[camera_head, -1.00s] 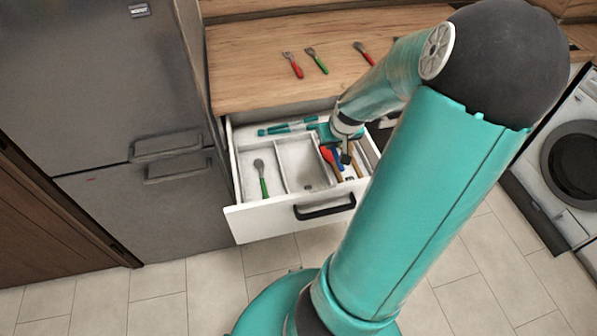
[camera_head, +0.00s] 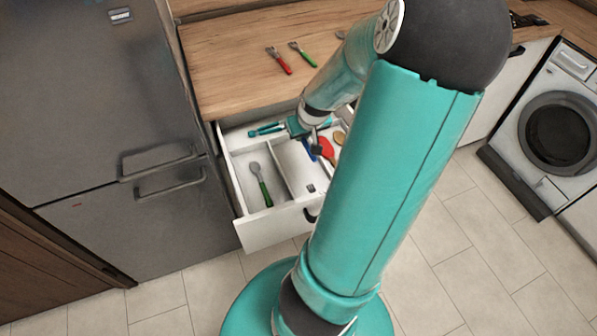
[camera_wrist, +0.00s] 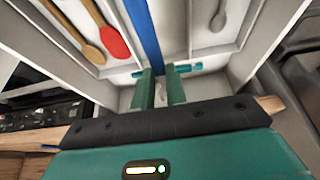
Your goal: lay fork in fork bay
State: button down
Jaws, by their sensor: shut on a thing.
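The fork shows as a long blue handle (camera_wrist: 143,32) in the wrist view, running up from between my fingers. In the head view a short blue piece (camera_head: 309,152) of it shows under my wrist; its tines cannot be made out. My gripper (camera_wrist: 160,88) is shut on it, over the back of the open white drawer (camera_head: 270,233). It also shows in the head view (camera_head: 299,128), partly hidden by my arm. The drawer's middle bay (camera_head: 297,168) looks empty in front of my gripper. Whether the fork touches the floor, I cannot tell.
A green-handled spoon (camera_head: 261,186) lies in the left bay. A red spoon (camera_wrist: 112,42) and a wooden spoon (camera_wrist: 88,50) lie in the bay on the other side. Red (camera_head: 279,61) and green (camera_head: 302,55) handled utensils lie on the wooden counter (camera_head: 225,75). A fridge (camera_head: 90,90) stands left.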

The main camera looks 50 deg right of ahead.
send_over(302, 170)
jog(key=s+a, duration=0.1)
notch_tip(302, 170, down, 6)
jog(key=shift+s+f, duration=0.15)
jog(key=shift+f, duration=4.6)
jog(key=c, duration=1.8)
grip_release()
jog(key=shift+f, duration=0.15)
jog(key=shift+c, duration=0.2)
jog(key=o, duration=0.4)
jog(key=v, duration=1.2)
